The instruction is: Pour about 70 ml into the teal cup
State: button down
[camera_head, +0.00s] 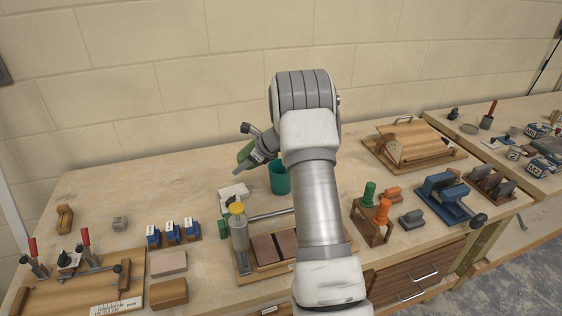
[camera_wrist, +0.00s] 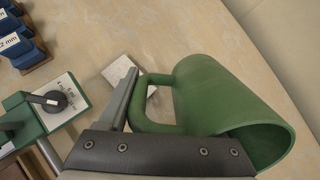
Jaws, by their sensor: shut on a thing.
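A green jug (camera_wrist: 215,95) with a looped handle is held by my gripper (camera_wrist: 132,105), which is shut on the handle. In the head view the jug (camera_head: 245,152) is partly hidden behind my gripper (camera_head: 256,158) and looks tilted. The teal cup (camera_head: 280,178) stands upright on the bench, just right of the jug and partly hidden by my arm. The jug is apart from the cup in the picture. The wrist view shows the jug's rim at lower right; no liquid or stream can be made out. The teal cup is not seen in the wrist view.
Blue blocks (camera_head: 172,233) stand left.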

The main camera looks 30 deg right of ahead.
jog(key=shift+r+g+h+p, duration=0.3)
jog(key=shift+g+p, duration=0.1)
jog(key=shift+p, duration=1.65)
jog(key=shift+w+a+f+g+p, duration=0.1)
jog(key=shift+f+g+p, duration=0.15)
jog(key=shift+p, duration=0.3)
jog(key=f+p, duration=0.1)
jog(key=g+p, duration=0.1)
jog(key=p, duration=0.1)
jog(key=shift+w+a+f+h, duration=0.2)
jog(key=shift+w+f+h, duration=0.1)
jog(key=shift+f+h, duration=0.1)
jog(key=p, duration=0.1)
jog(key=g+p, duration=0.1)
jog(key=p, duration=0.1)
jog(key=shift+w+a+f+h, duration=0.2)
jog(key=shift+w+h, duration=0.1)
jog(key=shift+h, duration=0.1)
jog(key=shift+w+f+g+h, duration=0.15)
jog(key=shift+f+g+h, duration=0.15)
jog(key=shift+g, duration=0.45)
jog(key=shift+w+a+f+g+h+b, duration=0.1)
jog(key=shift+w+f+g+h+b, duration=0.1)
jog(key=shift+f+g+h+b, duration=0.25)
jog(key=shift+w+g+b, duration=0.1)
jog(key=shift+g+b, duration=0.45)
jog(key=shift+b, duration=0.45)
jog(key=shift+h+b, duration=0.25)
jog(key=shift+b, duration=0.15)
